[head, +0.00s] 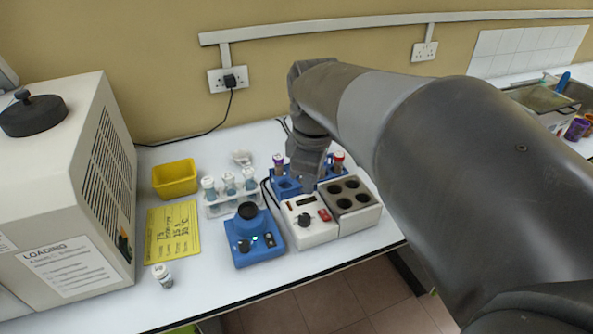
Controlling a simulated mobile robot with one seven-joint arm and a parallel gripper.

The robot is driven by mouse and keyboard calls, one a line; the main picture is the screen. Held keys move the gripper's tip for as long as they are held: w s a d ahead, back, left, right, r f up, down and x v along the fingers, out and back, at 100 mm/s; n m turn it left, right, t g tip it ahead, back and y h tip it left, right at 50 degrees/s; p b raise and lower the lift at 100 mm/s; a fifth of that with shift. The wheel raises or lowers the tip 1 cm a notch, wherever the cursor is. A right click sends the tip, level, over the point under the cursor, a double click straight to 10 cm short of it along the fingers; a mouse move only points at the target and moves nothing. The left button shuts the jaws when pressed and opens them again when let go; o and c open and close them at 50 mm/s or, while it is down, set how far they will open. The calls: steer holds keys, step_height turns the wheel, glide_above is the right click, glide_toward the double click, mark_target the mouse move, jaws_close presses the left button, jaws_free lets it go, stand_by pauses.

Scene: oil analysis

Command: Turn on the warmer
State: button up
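The warmer (318,234) is a white block unit near the bench's front edge, with a dark heating block (352,193) of several round, empty-looking wells on its right. Its front panel has a dark display (300,203), a black knob (304,220) and a red switch (324,215). I cannot tell the switch's position, and no lit digits show. My gripper (304,184) points down just behind the warmer's panel, over the blue rack. Its fingers are dark and small here, so whether they are open or touch anything is unclear.
A blue tube rack (287,188) with capped tubes stands behind the warmer. A blue mixer (255,242) stands to its left, with a rack of vials (230,196) behind. Further left are a yellow tray (175,179), a yellow note (172,232), a small vial (163,276) and a large white machine (75,190).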

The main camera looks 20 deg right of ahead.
mark_target(327, 217)
steer(key=w+d+n+g, duration=0.1)
steer(key=w+d+n, duration=0.1)
steer(key=w+d+f+n+g, duration=0.1)
steer(key=w+d+n, duration=0.1)
steer(key=w+d+f+n, duration=0.1)
steer(key=w+d+n, duration=0.1)
steer(key=n, duration=0.1)
steer(key=shift+d+f+g+y, duration=0.1)
steer(key=shift+d+g+y, duration=0.1)
steer(key=shift+g+y, duration=0.15)
jaws_close()
steer(key=shift+w+d+f+n+g, duration=0.2)
steer(key=shift+w+d+n+g, duration=0.1)
steer(key=shift+d+n, duration=0.2)
steer(key=f, duration=0.4)
steer(key=s+f, duration=0.1)
steer(key=f, duration=0.9)
steer(key=shift+s+a, duration=0.1)
steer(key=shift+s, duration=0.3)
steer(key=shift+s+f, duration=0.1)
steer(key=shift+f, duration=0.05)
